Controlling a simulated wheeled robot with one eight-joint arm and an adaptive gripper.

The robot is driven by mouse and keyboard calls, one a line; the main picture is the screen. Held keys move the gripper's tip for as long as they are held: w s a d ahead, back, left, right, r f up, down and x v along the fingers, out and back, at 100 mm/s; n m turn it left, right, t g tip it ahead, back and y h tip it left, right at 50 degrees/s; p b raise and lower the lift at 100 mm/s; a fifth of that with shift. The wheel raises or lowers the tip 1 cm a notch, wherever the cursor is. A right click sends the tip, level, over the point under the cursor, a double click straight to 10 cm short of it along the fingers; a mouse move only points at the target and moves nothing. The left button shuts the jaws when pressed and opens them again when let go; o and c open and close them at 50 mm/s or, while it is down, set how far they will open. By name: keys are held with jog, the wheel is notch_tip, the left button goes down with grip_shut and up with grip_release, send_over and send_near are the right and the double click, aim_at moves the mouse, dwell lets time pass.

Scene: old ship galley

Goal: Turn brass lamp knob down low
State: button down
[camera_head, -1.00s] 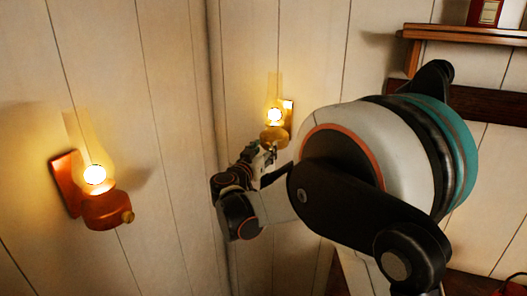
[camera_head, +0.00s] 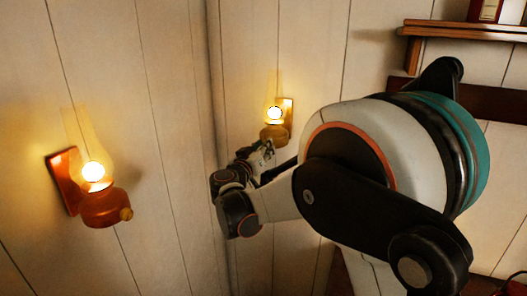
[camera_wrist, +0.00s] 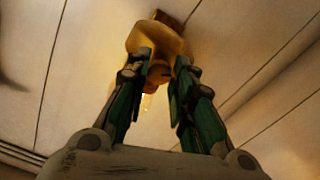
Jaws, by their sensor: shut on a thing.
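The brass lamp (camera_head: 273,132) hangs on the far wall near the corner, with a yellow round base, a clear glass chimney and a lit flame. Its base also shows at the top of the wrist view (camera_wrist: 146,36). My gripper (camera_head: 265,150) reaches up to the lower front of this lamp. In the wrist view, its two green-sided fingers (camera_wrist: 162,70) stand on either side of the small brass knob (camera_wrist: 158,73) and are shut on it. The finger pads partly hide the knob. In the head view my gripper hides the knob.
A second lit lamp with a red-orange base (camera_head: 100,207) and its own small knob is on the left wall. A wooden shelf (camera_head: 470,30) is at the upper right. My arm fills the right middle. The wall between the lamps is bare.

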jog(key=n+b, duration=0.3)
jog(key=n, duration=2.4)
jog(key=shift+r, duration=0.1)
jog(key=shift+n, duration=0.4)
jog(key=c, duration=1.4)
grip_release()
jog(key=shift+o, duration=0.2)
jog(key=v, duration=1.2)
